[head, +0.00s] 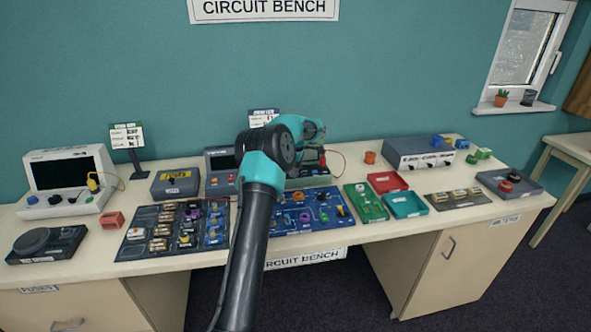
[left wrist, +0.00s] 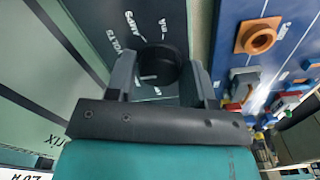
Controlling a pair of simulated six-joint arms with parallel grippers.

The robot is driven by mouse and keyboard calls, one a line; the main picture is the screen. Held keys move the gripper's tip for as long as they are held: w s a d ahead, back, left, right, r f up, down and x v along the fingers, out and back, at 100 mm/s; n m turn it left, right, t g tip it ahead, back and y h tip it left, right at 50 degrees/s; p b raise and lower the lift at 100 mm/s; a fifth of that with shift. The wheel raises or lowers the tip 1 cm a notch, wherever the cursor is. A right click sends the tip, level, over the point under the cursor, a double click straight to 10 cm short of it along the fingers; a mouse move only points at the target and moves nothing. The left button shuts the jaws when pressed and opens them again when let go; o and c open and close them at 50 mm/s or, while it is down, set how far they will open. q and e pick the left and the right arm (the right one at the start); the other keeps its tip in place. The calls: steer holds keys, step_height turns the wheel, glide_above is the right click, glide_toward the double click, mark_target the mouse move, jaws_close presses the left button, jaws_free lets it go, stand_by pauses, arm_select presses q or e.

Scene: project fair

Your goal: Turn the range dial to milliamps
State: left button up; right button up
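The black range dial (left wrist: 158,66) shows in the left wrist view on a dark panel with white labels around it; AMPS and VOLTS are readable, others too small to tell. A short white mark is on the dial; which label it points to I cannot tell. My left gripper (left wrist: 162,75) has its two grey fingers apart, one on each side of the dial; I see no clear grip on it. In the head view my left gripper (head: 318,150) is over the meter (head: 305,183), whose dial is hidden behind my arm. My right gripper is not in view.
A blue circuit board (head: 300,222) lies in front of the meter. A red tray (head: 387,181) and a teal tray (head: 405,205) stand to its right. A component board (head: 140,246) lies left of my arm. A sign (head: 263,115) stands behind the gripper.

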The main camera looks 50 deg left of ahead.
arm_select(q)
steer(key=c, duration=0.5)
steer(key=shift+m, duration=0.4)
steer(key=m, duration=0.8)
steer(key=shift+m, duration=0.4)
steer(key=m, duration=1.2)
